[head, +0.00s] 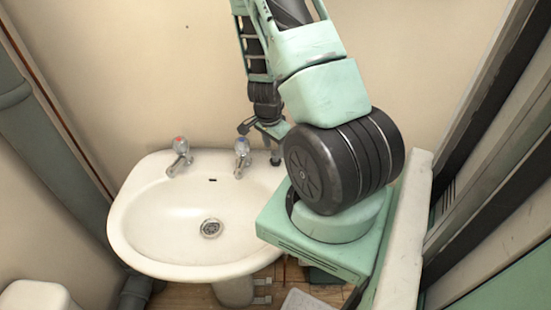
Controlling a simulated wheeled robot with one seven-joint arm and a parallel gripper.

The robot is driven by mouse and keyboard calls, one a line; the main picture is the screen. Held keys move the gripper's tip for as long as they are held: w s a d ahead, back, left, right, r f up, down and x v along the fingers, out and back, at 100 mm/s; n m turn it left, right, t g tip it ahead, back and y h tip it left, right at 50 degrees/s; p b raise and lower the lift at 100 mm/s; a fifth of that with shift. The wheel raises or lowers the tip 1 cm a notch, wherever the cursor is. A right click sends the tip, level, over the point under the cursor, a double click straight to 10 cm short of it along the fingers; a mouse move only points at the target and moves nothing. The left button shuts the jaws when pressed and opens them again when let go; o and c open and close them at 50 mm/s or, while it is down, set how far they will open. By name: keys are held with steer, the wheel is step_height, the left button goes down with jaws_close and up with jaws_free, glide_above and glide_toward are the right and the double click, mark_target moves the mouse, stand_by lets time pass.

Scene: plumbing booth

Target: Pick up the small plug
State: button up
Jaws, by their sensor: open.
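My gripper (259,138) hangs pointing down over the back right of the white sink, close to the right tap. Its jaws are open, and I see nothing held between them. A small dark object (275,159) shows at the sink's back right rim, just below the right side of the gripper. It may be the small plug, but it is too small to tell, and I cannot tell whether the gripper touches it.
The white sink (150,235) has a red-topped tap (179,157) and a blue-topped tap (242,158) along its back rim. The drain (211,228) is uncovered and the bowl is empty. Walls stand close behind and on both sides. A white fixture (38,297) is at lower left.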

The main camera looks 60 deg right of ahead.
mark_target(275, 152)
steer(key=shift+d+f, duration=0.15)
steer(key=shift+f, duration=0.8)
steer(key=shift+d+f, duration=0.15)
steer(key=shift+f, duration=0.75)
jaws_close()
steer(key=shift+r, duration=0.15)
